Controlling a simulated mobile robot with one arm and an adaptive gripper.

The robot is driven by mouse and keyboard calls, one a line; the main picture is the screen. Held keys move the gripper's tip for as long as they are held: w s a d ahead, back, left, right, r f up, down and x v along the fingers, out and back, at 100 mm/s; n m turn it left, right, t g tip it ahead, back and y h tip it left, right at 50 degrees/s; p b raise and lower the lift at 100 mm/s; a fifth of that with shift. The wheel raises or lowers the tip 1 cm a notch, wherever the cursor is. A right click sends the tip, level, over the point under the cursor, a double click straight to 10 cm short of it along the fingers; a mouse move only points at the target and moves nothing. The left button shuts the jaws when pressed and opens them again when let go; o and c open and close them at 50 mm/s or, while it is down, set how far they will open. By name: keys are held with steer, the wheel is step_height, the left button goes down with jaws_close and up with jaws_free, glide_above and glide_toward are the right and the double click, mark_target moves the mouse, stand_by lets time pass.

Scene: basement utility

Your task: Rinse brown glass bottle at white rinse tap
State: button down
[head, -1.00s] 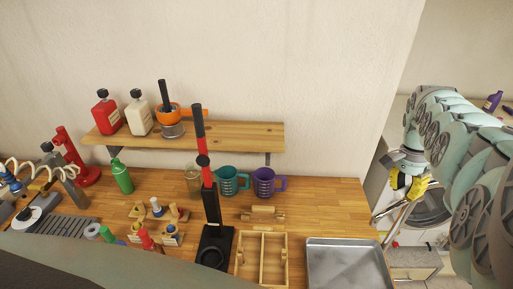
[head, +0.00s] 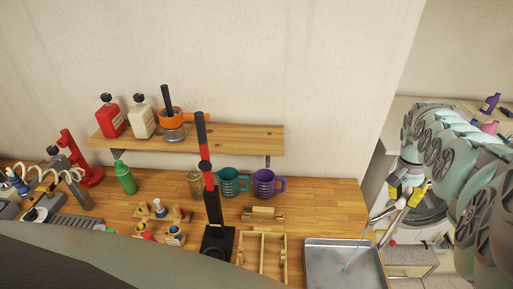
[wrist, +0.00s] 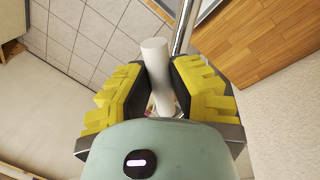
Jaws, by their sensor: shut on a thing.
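My gripper (head: 407,192) has yellow-padded fingers and is at the right, beyond the bench end. In the wrist view my gripper (wrist: 160,85) is shut on a plain white cylinder (wrist: 156,62), which looks like the handle of the white rinse tap. The tap's metal spout (head: 381,215) reaches left from beside my gripper. A thin blue stream of water (head: 350,256) falls from it into the metal tray (head: 316,256). A brownish glass vessel (head: 194,184), perhaps the brown glass bottle, stands on the bench, partly behind a black-and-red lever. No bottle shows under the stream.
Teal (head: 231,183) and purple (head: 265,184) mugs stand at the back of the wooden bench (head: 325,205). A wooden divided box (head: 285,262) is left of the tray. The tall lever press (head: 211,205) rises mid-bench. A shelf (head: 235,137) holds bottles above.

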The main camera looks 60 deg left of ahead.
steer(key=c, duration=0.8)
jaws_free()
steer(key=shift+c, duration=0.2)
step_height(320, 180, up, 12)
steer(key=a, duration=0.2)
steer(key=shift+s+a+f, duration=0.15)
steer(key=shift+s+a, duration=0.05)
